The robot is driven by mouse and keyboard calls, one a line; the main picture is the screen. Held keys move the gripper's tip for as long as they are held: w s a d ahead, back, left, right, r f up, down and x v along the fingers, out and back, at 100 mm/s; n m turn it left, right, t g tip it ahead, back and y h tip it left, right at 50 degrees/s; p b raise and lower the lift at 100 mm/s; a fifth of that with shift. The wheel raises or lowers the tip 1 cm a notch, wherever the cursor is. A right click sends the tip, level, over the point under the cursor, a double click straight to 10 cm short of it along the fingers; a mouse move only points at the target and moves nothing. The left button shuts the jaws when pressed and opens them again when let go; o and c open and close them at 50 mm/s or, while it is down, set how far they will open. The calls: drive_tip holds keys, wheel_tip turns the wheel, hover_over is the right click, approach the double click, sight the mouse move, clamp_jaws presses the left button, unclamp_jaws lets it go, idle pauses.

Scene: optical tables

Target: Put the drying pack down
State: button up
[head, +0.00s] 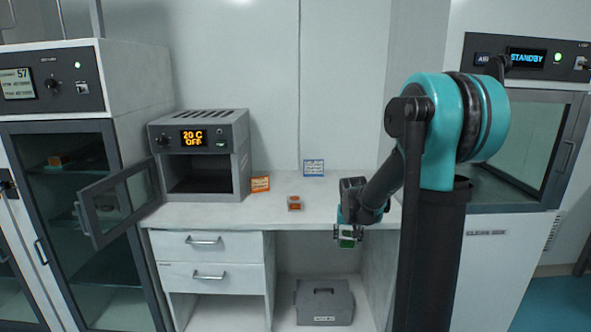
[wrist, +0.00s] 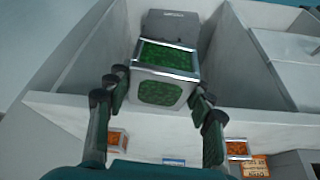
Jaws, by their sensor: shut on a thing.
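The drying pack (head: 347,242) is a small box with a pale frame and green granules behind its windows. It also shows in the wrist view (wrist: 163,75), between the two fingers. My gripper (head: 347,232) is shut on it and holds it in the air, around the front edge of the white worktop (head: 240,214). In the wrist view my gripper (wrist: 160,93) has a finger on each side of the pack. The pack's underside is hidden.
An orange pack (head: 295,203) lies on the worktop, near an orange card (head: 260,184) and a blue card (head: 313,168). The wrist view shows a second orange pack (wrist: 118,141). A small oven (head: 205,155) stands left, door open. A grey case (head: 324,302) sits below.

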drive_tip(key=shift+d+f+n+y, duration=0.2)
drive_tip(key=shift+f+n, duration=0.25)
drive_tip(key=shift+f, duration=0.05)
drive_tip(key=shift+d+f+n+y, duration=0.15)
drive_tip(key=shift+f+n+y, duration=0.05)
drive_tip(key=shift+f+n, duration=0.3)
drive_tip(key=shift+f, duration=0.3)
wheel_tip(320, 180, down, 12)
drive_tip(key=s, duration=0.3)
drive_tip(key=shift+d, duration=0.1)
